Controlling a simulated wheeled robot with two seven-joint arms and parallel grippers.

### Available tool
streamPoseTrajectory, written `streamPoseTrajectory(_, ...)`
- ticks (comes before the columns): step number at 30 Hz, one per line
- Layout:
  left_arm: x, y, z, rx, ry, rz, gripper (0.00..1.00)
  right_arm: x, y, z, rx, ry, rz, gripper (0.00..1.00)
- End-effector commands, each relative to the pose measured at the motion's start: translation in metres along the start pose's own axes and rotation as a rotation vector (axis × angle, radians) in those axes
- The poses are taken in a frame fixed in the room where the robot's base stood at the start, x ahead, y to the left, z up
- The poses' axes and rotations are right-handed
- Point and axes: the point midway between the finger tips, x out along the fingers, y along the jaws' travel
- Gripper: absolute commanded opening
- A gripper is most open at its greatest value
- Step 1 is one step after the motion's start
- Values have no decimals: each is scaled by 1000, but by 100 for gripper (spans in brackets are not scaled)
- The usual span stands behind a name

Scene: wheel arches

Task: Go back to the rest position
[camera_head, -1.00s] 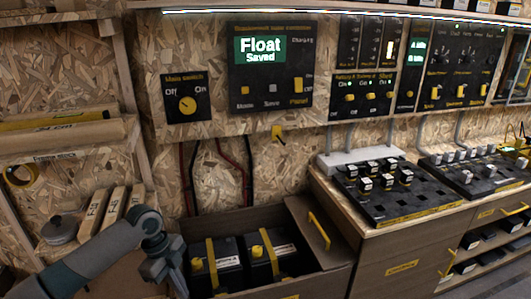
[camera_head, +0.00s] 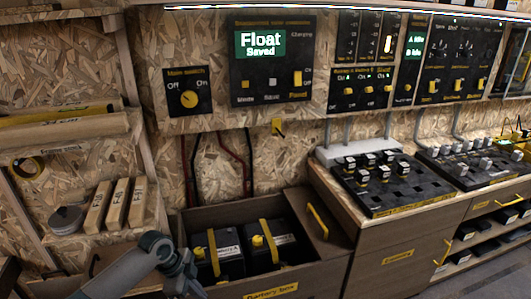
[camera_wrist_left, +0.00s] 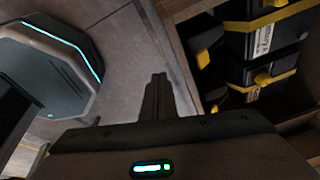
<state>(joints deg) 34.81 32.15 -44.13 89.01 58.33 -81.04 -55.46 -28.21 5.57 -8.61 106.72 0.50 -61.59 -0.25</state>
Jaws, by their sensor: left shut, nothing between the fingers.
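My left arm (camera_head: 145,265) comes in at the bottom left of the head view, its wrist in front of the battery box's left end. The gripper end runs down to the picture's bottom edge there, so the fingertips are not clear. In the left wrist view my left gripper (camera_wrist_left: 156,92) shows its fingers shut together, with nothing between them. It hangs above the floor, apart from the battery box seen to its right. My right gripper is in neither view.
The open battery box (camera_head: 270,290) holds two strapped batteries. A shelf with wooden blocks (camera_head: 117,204) is at left. The control panel (camera_head: 271,62) reads "Float Saved". Counters with switch boards (camera_head: 385,185) stand at right. My base (camera_wrist_left: 45,75) shows in the wrist view.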

Motion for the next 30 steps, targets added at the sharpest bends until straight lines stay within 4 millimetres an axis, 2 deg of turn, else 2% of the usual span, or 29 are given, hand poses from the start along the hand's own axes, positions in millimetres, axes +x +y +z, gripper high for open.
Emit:
streamPoseTrajectory(8,84,26,3,-347,65,-140,0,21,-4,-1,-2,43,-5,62)
streamPoseTrajectory(14,145,71,22,-636,97,-251,0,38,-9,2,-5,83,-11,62)
streamPoseTrajectory(17,172,106,33,-772,105,-299,0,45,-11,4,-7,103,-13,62)
streamPoseTrajectory(21,204,167,50,-949,107,-359,0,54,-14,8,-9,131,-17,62)
streamPoseTrajectory(27,234,268,70,-1158,97,-429,0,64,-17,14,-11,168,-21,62)
streamPoseTrajectory(30,242,309,75,-1225,93,-451,0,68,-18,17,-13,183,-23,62)
